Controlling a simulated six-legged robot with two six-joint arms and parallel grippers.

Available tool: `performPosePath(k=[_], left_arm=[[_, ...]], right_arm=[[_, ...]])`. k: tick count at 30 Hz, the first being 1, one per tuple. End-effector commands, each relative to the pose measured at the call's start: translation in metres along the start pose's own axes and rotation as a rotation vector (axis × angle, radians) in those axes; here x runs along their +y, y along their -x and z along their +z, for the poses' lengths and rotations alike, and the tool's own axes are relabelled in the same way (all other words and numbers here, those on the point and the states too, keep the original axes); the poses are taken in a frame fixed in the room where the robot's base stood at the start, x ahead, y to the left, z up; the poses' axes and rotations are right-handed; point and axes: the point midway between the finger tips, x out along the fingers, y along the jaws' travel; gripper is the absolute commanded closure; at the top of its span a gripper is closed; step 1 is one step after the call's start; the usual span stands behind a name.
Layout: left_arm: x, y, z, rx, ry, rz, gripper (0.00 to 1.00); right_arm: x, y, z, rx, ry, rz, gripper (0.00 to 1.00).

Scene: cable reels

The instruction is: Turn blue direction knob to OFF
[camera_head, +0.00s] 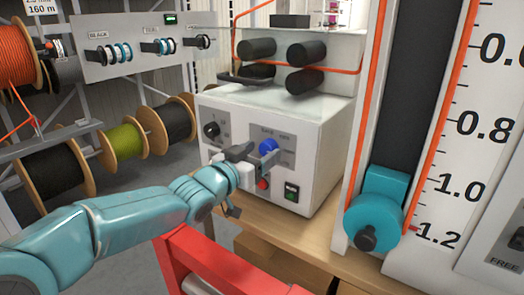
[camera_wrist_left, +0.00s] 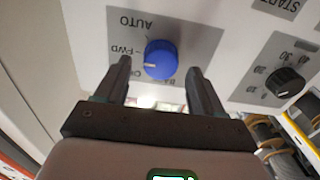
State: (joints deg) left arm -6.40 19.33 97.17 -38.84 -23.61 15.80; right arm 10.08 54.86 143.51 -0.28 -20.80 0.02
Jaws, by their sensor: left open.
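The blue direction knob (camera_head: 268,146) is on the front panel of the white machine (camera_head: 318,135). In the left wrist view, which shows the panel upside down, the blue knob (camera_wrist_left: 161,59) lies between my left fingertips, with a gap on each side. Its pale mark points to the picture's left, towards the FWD label (camera_wrist_left: 124,50). An AUTO label is also readable; the lower labels are partly hidden by a finger. My left gripper (camera_head: 250,161) is open and empty in front of the panel; it also shows in the left wrist view (camera_wrist_left: 160,68). My right gripper is not in view.
A black knob (camera_head: 211,130) is left of the blue one on the machine. A teal roller (camera_head: 374,222) and red frame (camera_head: 222,262) stand nearby. Cable reels (camera_head: 125,142) hang at left.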

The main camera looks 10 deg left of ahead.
Motion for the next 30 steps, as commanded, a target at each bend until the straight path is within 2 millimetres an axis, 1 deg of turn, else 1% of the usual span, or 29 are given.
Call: performPosePath(k=[1, 4, 13, 14, 15, 17, 18, 26, 30], left_arm=[[0.0003, -0.006, 0.0001, -0.001, 0.0, 0.001, 0.32], [0.0002, -0.0121, 0.0002, -0.001, 0.0, 0.0, 0.32], [0.0001, -0.0143, 0.0002, -0.001, 0.0, 0.0, 0.32], [0.0001, -0.0142, 0.0002, -0.001, 0.0, 0.0, 0.42], [0.0001, -0.0141, 0.0002, -0.001, 0.0, 0.0, 0.54], [0.0001, -0.014, 0.0002, 0.0, 0.0, 0.0, 0.74], [0.0001, -0.014, 0.0002, 0.0, 0.0, 0.0, 0.87], [0.0001, -0.0139, -0.0007, 0.0, 0.016, 0.0, 0.88], [-0.0001, -0.0139, -0.0018, -0.001, 0.063, 0.0, 0.88]], right_arm=[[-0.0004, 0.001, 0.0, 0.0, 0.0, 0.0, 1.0], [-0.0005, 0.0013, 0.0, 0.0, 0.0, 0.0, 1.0], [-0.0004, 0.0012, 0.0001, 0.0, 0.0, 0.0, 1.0], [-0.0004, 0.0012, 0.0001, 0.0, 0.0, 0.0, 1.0], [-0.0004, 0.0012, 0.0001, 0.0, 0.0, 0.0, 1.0], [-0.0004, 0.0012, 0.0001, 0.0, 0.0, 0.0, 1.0], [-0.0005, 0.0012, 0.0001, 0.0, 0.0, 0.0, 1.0], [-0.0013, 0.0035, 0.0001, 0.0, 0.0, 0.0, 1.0], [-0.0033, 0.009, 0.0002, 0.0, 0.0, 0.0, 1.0]])
